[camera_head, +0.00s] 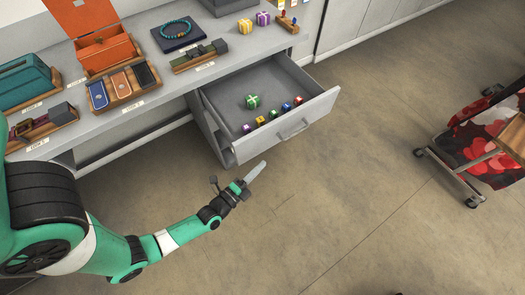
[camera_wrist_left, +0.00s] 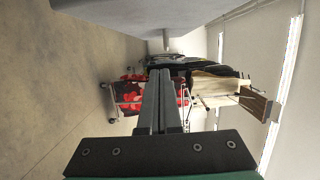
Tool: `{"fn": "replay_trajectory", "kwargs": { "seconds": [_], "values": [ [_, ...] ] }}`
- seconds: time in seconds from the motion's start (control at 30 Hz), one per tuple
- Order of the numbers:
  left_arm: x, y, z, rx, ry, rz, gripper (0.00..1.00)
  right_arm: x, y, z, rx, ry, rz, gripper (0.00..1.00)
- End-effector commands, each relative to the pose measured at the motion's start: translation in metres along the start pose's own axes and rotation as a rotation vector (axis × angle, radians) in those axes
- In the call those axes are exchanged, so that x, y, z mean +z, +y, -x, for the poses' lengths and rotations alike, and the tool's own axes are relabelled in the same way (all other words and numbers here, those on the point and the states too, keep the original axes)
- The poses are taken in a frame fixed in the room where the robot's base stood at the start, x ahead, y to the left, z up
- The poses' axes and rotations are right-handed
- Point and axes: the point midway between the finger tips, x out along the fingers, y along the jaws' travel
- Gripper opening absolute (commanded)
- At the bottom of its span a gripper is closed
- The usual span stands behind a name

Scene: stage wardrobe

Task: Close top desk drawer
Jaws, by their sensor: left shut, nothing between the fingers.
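The top desk drawer (camera_head: 290,134) is pulled well out from the grey desk (camera_head: 136,118) in the head view. It holds a green gift box (camera_head: 252,101) and several small coloured boxes near its front panel. Its handle (camera_head: 294,129) is on the outer face. My left gripper (camera_head: 257,170) is shut and empty, in front of and below the drawer's front panel, apart from it in the head view. In the left wrist view the shut fingers (camera_wrist_left: 161,100) point ahead, and a grey panel (camera_wrist_left: 140,15), likely the drawer front, spans the top. My right gripper is not in view.
On the desk top are an orange box (camera_head: 106,50), a teal case (camera_head: 27,82), a bracelet on a dark pad (camera_head: 175,34) and several labelled trays. A wheeled rack with red fabric (camera_head: 485,140) stands at the right. The floor between is clear.

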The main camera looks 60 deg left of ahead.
Motion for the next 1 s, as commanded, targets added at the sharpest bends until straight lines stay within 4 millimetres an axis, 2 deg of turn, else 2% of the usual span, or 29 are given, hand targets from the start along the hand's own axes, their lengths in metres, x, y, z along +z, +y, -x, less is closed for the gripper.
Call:
{"fn": "replay_trajectory", "kwargs": {
  "seconds": [0.1,0.23,0.43,0.6,1.0],
  "values": [
    [0.001,0.002,-0.028,-0.005,-0.002,0.002,0.0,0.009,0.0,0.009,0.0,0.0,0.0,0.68],
    [0.002,0.002,-0.054,-0.004,-0.002,0.0,0.0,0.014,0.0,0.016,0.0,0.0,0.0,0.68],
    [0.023,0.001,-0.055,0.0,-0.007,-0.001,0.0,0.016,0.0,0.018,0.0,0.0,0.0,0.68],
    [0.035,-0.002,-0.058,-0.002,-0.007,-0.001,0.0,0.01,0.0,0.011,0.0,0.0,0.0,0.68],
    [0.039,0.0,-0.06,0.0,0.0,0.001,0.0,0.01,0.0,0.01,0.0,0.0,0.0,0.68]
  ]
}}
